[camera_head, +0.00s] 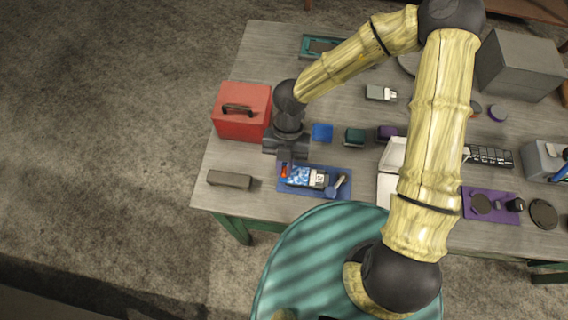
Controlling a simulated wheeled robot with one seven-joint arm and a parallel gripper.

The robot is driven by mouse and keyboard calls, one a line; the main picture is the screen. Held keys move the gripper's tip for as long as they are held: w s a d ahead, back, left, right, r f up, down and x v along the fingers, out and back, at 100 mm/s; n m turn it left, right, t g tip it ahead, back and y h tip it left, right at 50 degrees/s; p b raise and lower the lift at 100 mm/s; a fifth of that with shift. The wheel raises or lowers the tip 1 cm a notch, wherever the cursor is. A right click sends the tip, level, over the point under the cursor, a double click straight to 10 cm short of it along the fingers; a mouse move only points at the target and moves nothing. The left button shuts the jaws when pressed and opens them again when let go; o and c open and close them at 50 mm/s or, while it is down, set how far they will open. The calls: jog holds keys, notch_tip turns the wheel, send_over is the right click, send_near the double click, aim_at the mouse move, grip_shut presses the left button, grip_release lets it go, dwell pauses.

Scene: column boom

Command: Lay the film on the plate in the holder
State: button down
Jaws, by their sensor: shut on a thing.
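My gripper (286,163) points down at the left end of a blue holder (312,193) near the front left of the table. It is shut on what looks like the film, mostly hidden by the fingers. A small red piece (284,171) shows right beside the fingertips; I cannot tell whether it is part of the film. A dark plate (303,177) with a blue patterned face and a white end lies in the holder. I cannot tell whether the film touches the plate. A light blue tool with a grey end (336,186) lies at the holder's right.
A red toolbox (241,112) stands close to the left of my gripper. A grey bar (229,179) lies left of the holder. Blue (322,132) and green (354,137) blocks stand behind it. A white open case (387,182) stands to the right, partly behind my arm.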

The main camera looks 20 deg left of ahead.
dwell(0.8)
jog(key=c, duration=0.9)
grip_release()
jog(key=shift+w, duration=0.1)
jog(key=shift+p, duration=0.35)
jog(key=shift+r+p, duration=3.5)
jog(key=shift+p, duration=1.05)
